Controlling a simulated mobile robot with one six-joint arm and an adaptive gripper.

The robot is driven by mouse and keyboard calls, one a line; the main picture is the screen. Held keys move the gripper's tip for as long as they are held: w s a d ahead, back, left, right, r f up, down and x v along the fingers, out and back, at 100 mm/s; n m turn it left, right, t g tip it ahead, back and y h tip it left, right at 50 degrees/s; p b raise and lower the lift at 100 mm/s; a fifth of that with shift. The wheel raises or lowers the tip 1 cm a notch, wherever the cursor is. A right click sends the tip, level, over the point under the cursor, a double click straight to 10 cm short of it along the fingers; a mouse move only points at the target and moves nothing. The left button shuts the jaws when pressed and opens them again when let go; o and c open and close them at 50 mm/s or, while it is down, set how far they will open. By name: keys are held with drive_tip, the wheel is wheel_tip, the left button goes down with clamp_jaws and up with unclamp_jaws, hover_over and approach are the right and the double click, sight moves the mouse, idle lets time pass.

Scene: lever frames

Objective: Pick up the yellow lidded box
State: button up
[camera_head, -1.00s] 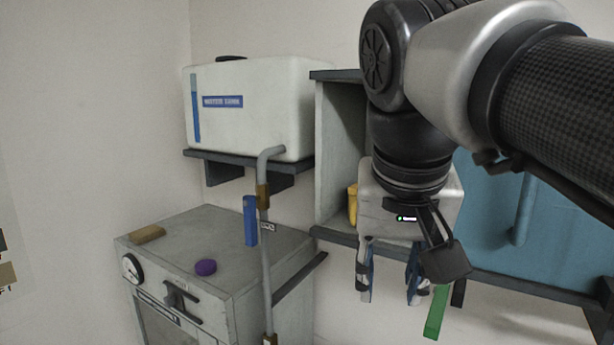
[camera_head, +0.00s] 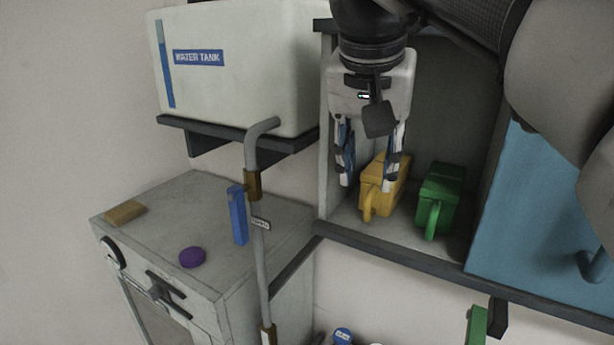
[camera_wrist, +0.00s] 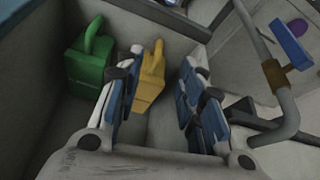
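The yellow lidded box (camera_head: 372,197) with a front handle stands upright on the floor of the open cupboard (camera_head: 345,228). It also shows in the wrist view (camera_wrist: 150,82), beyond the gap between the fingers and partly hidden by one finger. My gripper (camera_head: 368,172) is open and empty, pointing down at the cupboard opening, with its right finger overlapping the box in the head view. The fingers also show apart in the wrist view (camera_wrist: 163,95). I cannot tell whether a finger touches the box.
A green lidded box (camera_head: 440,195) stands close to the right of the yellow one. The cupboard's left wall is near my left finger. A blue door (camera_head: 535,190) is at the right. A grey pipe (camera_head: 259,250) with a blue lever (camera_head: 238,215) rises at the left.

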sight(368, 203)
drive_tip(key=x, duration=0.3)
drive_tip(key=shift+s+f+b, duration=0.2)
drive_tip(key=shift+f+b, duration=0.1)
drive_tip(key=shift+f, duration=0.05)
drive_tip(key=shift+w+d+f, duration=0.15)
drive_tip(key=shift+w+f, duration=0.25)
drive_tip(key=shift+f, duration=0.05)
drive_tip(key=x, duration=0.4)
drive_tip(key=shift+w+d+f+b, duration=0.2)
drive_tip(key=shift+w+b, duration=0.05)
drive_tip(key=shift+b, duration=0.15)
drive_tip(key=shift+c, duration=0.5)
clamp_jaws()
